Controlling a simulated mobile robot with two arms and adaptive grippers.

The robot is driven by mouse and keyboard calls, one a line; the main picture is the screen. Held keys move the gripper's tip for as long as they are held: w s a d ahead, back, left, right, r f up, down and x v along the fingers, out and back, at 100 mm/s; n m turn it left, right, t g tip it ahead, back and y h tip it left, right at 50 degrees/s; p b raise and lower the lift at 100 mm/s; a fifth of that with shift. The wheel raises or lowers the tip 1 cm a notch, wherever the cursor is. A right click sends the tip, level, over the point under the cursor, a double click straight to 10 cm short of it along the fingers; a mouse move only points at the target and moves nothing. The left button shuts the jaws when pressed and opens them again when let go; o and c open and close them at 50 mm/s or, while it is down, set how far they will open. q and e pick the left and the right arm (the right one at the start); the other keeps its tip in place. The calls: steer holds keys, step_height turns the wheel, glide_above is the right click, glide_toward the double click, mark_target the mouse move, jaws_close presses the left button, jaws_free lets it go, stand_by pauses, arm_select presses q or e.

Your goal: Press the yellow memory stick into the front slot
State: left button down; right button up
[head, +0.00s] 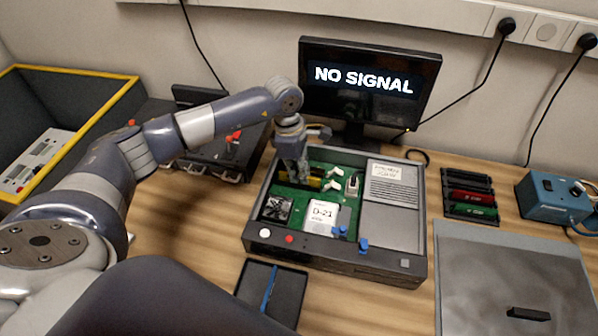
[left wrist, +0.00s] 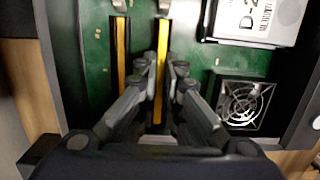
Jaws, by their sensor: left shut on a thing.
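My left gripper (head: 300,182) points down into the open computer case (head: 263,213), over the green board (head: 290,195). In the left wrist view its fingers (left wrist: 161,80) are shut on the yellow memory stick (left wrist: 162,52), one on each side. The stick lines up with the slot nearer the fan and the D-21 drive, the front one. I cannot tell how deep it sits. A second yellow strip (left wrist: 121,50) lies in the parallel slot beside it. White latches (head: 334,171) show at the slot ends. My right gripper is not in view.
The D-21 drive (head: 320,216) and fan (head: 277,208) sit close in front of the slots. A monitor (head: 368,90) stands behind the case. A rack with red and green sticks (head: 470,197), a grey mat (head: 500,270) and a blue box (head: 553,195) are right. A black tray (head: 287,290) lies in front.

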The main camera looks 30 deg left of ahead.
arm_select(q)
steer(key=shift+f+b, duration=0.3)
steer(key=shift+b, duration=0.1)
stand_by(0.6)
steer(key=shift+s+f, duration=0.2)
steer(key=shift+f, duration=0.1)
steer(key=c, duration=1.7)
jaws_free()
steer(key=shift+f, duration=0.15)
steer(key=o, duration=0.4)
steer(key=shift+w, duration=0.1)
steer(key=shift+w+r, duration=0.15)
steer(key=shift+r, duration=0.1)
